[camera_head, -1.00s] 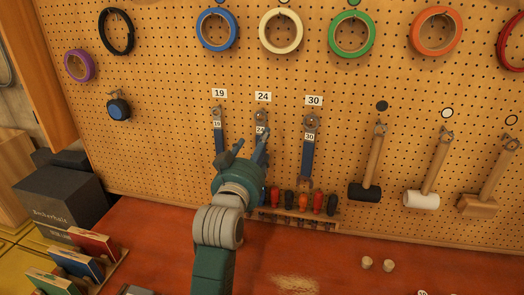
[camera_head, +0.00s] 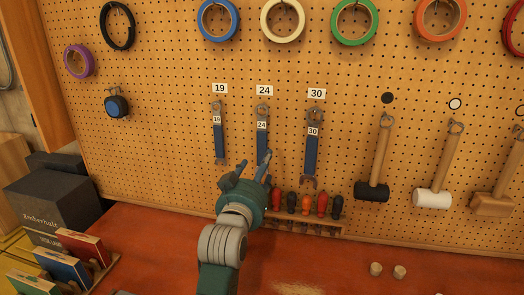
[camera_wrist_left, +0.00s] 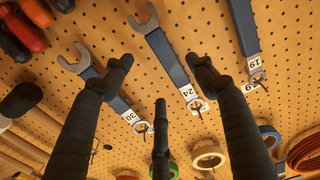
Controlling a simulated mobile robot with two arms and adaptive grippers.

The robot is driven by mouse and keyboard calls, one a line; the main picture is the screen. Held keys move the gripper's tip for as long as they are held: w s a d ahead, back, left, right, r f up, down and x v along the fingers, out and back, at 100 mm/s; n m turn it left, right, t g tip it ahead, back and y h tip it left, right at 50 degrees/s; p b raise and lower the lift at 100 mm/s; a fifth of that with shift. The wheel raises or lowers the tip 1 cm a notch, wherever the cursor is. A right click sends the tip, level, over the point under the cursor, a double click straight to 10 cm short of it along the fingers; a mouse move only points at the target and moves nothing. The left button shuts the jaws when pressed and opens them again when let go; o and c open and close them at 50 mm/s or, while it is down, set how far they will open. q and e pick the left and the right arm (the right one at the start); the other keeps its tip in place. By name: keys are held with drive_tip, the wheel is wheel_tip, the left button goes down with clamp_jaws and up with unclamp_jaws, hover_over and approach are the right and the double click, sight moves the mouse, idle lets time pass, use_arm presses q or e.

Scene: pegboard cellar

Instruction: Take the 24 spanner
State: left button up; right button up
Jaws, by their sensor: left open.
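The 24 spanner (camera_head: 263,136), blue with a grey head, hangs on the pegboard under the "24" label, between the 19 spanner (camera_head: 219,137) and the 30 spanner (camera_head: 312,150). My left gripper (camera_head: 254,161) is open and empty, at the lower end of the 24 spanner, which it partly hides. In the left wrist view the 24 spanner (camera_wrist_left: 168,58) runs between the spread fingers of the gripper (camera_wrist_left: 163,70); I see no finger closed on it. The 30 spanner (camera_wrist_left: 118,103) lies behind the left finger, the 19 spanner (camera_wrist_left: 243,28) at upper right. My right gripper is not in view.
A rack of several screwdrivers (camera_head: 307,204) is just right of my left gripper. Mallets, including a black-headed one (camera_head: 372,191), hang further right. Tape rolls (camera_head: 282,18) hang above. The red bench (camera_head: 150,240) below is mostly clear.

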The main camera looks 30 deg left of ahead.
sight(264, 153)
use_arm(q)
drive_tip(key=p+x, duration=0.1)
drive_tip(key=x, duration=0.3)
drive_tip(key=p+x, duration=0.2)
drive_tip(key=x, duration=0.2)
drive_tip(key=shift+a+r, duration=0.1)
drive_tip(key=shift+a, duration=0.15)
drive_tip(key=shift+w+a, duration=0.15)
drive_tip(key=shift+w, duration=0.3)
drive_tip(key=shift+s, duration=0.1)
drive_tip(key=c, duration=0.4)
clamp_jaws()
